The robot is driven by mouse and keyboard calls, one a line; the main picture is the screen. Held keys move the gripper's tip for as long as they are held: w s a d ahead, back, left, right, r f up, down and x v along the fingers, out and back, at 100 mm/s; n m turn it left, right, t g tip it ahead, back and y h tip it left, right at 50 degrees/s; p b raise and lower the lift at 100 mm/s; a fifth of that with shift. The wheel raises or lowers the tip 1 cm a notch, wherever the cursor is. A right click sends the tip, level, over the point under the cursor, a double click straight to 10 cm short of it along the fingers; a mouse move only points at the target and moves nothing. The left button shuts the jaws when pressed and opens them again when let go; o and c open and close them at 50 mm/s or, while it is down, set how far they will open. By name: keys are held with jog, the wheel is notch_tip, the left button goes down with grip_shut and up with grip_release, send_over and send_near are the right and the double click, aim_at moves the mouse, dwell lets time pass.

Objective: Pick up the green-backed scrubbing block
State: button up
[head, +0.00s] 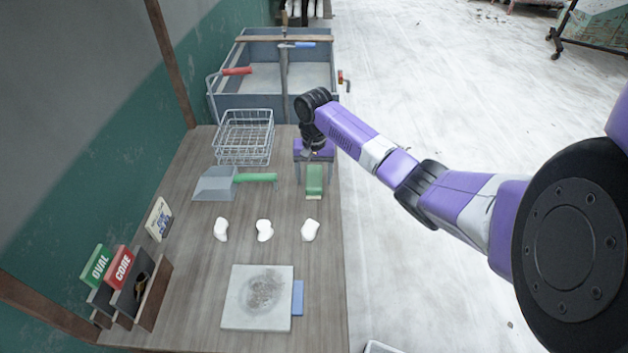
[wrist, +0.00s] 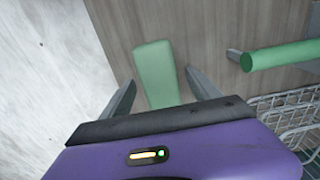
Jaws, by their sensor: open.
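The green-backed scrubbing block (head: 314,180) lies on the wooden table near its right edge, with a pale strip at its near end. In the wrist view the block (wrist: 156,72) shows its green top between my two fingers, its lower end hidden by my gripper's body. My gripper (head: 313,182) is open above the block, one finger on each side. In the wrist view my gripper (wrist: 160,92) shows a gap between each finger and the block. I cannot tell how far the fingertips are above the table.
A dustpan (head: 214,184) with a green handle (head: 256,177) lies just left of the block. A wire basket (head: 244,138) stands behind it. Several white lumps, including one (head: 310,230), lie nearer. A grey slab (head: 240,311) sits at the front. The table's right edge is close.

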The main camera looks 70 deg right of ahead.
aim_at(314, 176)
jog(key=shift+f, duration=0.3)
jog(key=c, duration=1.5)
jog(key=shift+r, duration=0.1)
notch_tip(314, 176, up, 20)
jog(key=p, duration=0.3)
jog(key=shift+p, duration=0.3)
